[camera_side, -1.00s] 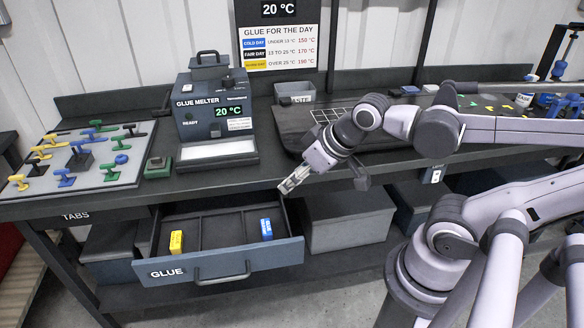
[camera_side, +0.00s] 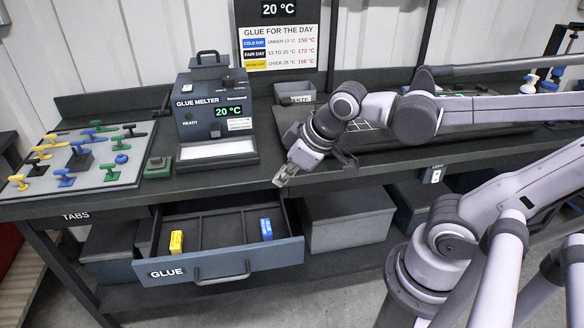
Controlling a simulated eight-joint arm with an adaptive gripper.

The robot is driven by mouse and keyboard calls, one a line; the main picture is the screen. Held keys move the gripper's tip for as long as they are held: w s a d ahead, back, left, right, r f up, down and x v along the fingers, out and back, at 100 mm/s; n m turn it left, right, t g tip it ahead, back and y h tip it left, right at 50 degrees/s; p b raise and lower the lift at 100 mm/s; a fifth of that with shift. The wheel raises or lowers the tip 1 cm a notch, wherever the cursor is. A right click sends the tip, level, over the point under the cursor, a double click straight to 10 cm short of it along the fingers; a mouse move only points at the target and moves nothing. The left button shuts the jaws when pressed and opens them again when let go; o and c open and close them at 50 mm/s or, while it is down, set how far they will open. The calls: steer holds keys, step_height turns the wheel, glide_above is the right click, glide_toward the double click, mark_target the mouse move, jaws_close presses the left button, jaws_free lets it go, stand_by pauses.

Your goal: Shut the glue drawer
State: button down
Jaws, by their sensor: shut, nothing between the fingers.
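The glue drawer (camera_side: 260,257) is pulled out from under the bench, with its grey handle (camera_side: 221,274) on the front panel beside the GLUE label. Inside it a yellow block (camera_side: 176,241) stands in the left compartment and a blue block (camera_side: 266,229) in the right one. The middle compartment looks empty. My gripper (camera_side: 281,181) is shut and empty. In the picture it is at the bench's front edge, above and right of the drawer's back right corner, apart from the drawer front.
The glue melter (camera_side: 213,110) stands on the bench behind the drawer. A board of coloured tabs (camera_side: 95,190) lies at the left, with a small green box (camera_side: 157,167) beside it. A grey bin (camera_side: 347,220) sits right of the drawer. Floor in front is clear.

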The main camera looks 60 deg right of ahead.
steer(key=w+a+n+g, duration=0.2)
steer(key=w+a+n, duration=0.3)
steer(key=a+n, duration=0.25)
steer(key=n+g+h, duration=0.2)
steer(key=n, duration=1.4)
glide_toward(181, 273)
steer(key=s+a+r, duration=0.2)
steer(key=s+a, duration=0.2)
steer(key=shift+w+d+f, duration=0.7)
steer(key=shift+d+f, duration=0.1)
steer(key=shift+f, duration=0.7)
steer(key=shift+w+d+f, duration=0.65)
steer(key=shift+d+f, duration=0.1)
steer(key=shift+f, duration=0.75)
steer(key=shift+w+d+f, duration=0.7)
steer(key=shift+d+f, duration=0.1)
steer(key=shift+f, duration=0.75)
steer(key=w+d, duration=1.4)
steer(key=shift+w+d, duration=0.1)
steer(key=shift+w, duration=0.05)
steer(key=shift+d, duration=0.1)
